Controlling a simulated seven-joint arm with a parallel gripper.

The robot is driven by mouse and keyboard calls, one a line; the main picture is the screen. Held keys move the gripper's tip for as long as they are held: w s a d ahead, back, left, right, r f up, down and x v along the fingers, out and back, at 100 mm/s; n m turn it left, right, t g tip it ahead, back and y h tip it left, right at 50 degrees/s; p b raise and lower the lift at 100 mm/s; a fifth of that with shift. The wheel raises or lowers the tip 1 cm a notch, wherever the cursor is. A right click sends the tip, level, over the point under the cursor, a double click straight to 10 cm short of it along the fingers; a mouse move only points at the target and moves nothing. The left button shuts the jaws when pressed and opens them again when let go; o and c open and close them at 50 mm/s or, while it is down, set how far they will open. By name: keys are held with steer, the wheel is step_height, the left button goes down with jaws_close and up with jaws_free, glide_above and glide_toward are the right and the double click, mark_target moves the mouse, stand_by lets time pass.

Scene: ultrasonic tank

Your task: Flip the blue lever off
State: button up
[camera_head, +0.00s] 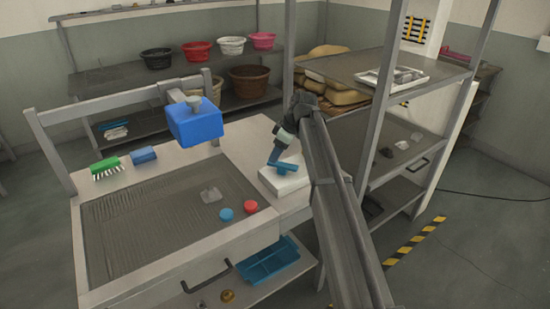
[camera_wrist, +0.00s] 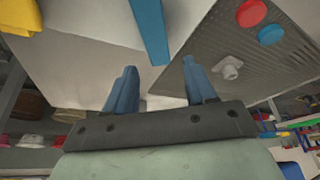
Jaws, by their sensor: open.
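The blue lever (camera_head: 287,167) sits on top of a white block (camera_head: 285,183) at the right end of the workbench. In the wrist view the lever (camera_wrist: 150,28) is a blue bar coming down from the top edge, in line with the gap between my fingers. My gripper (camera_head: 275,156) is right at the lever, pointing down, and partly overlaps it in the head view. In the wrist view my gripper (camera_wrist: 160,82) is open, with its two blue fingers apart and nothing held between them. I cannot tell whether a finger touches the lever.
A red button (camera_head: 250,207) and a blue button (camera_head: 226,214) lie left of the block on the bench. A blue box-like head (camera_head: 195,122) overhangs the grey tank area (camera_head: 130,235). A metal shelf (camera_head: 375,120) stands close on the right.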

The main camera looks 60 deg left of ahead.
steer(key=shift+x, duration=1.6)
jaws_close()
